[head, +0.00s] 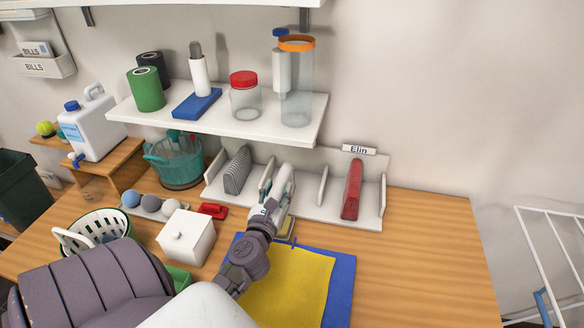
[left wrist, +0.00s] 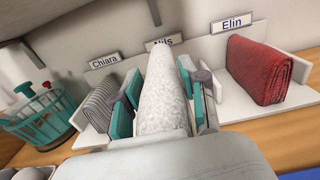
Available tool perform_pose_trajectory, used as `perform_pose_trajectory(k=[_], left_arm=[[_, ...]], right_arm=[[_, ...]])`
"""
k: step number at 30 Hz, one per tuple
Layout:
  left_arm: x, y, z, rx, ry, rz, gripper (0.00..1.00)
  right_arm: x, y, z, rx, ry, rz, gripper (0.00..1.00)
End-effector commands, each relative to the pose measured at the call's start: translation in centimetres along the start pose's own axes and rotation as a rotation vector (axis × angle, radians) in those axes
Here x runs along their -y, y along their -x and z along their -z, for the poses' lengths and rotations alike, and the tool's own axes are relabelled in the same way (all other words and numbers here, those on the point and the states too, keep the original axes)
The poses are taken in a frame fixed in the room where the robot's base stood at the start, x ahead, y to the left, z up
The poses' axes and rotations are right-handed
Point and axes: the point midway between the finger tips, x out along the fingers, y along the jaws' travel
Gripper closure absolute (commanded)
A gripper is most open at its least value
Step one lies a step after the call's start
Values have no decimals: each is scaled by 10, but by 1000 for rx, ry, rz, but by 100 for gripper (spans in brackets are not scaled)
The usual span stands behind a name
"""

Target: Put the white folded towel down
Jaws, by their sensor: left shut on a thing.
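The white folded towel (head: 285,182) stands on edge in my left gripper (head: 268,205), at the middle compartment of the white rack (head: 320,210). In the left wrist view the towel (left wrist: 163,90) lies between the teal finger pads of the left gripper (left wrist: 163,118), which is shut on it. The sign behind it, "Nils" (left wrist: 165,42), is partly covered. The towel's lower edge is hidden, so I cannot tell whether it touches the rack. My right gripper is not in view.
A grey striped towel (head: 237,170) stands in the left compartment, under "Chiara" (left wrist: 104,61). A red towel (head: 352,190) stands in the right one, under "Elin" (head: 359,150). Dividers flank the middle compartment. A loaded shelf (head: 220,125) hangs above. The table's right side is clear.

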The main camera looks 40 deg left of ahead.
Motion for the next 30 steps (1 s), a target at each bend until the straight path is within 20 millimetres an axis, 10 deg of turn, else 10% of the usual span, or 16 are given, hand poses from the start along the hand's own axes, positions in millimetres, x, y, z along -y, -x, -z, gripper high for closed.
perform_pose_trajectory(k=[17, 30], left_arm=[[0, -144, -2, 4, 1, 0, 100], [1, -144, 56, 0, 1, -1, 100]], right_arm=[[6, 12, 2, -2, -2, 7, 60], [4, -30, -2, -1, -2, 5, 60]])
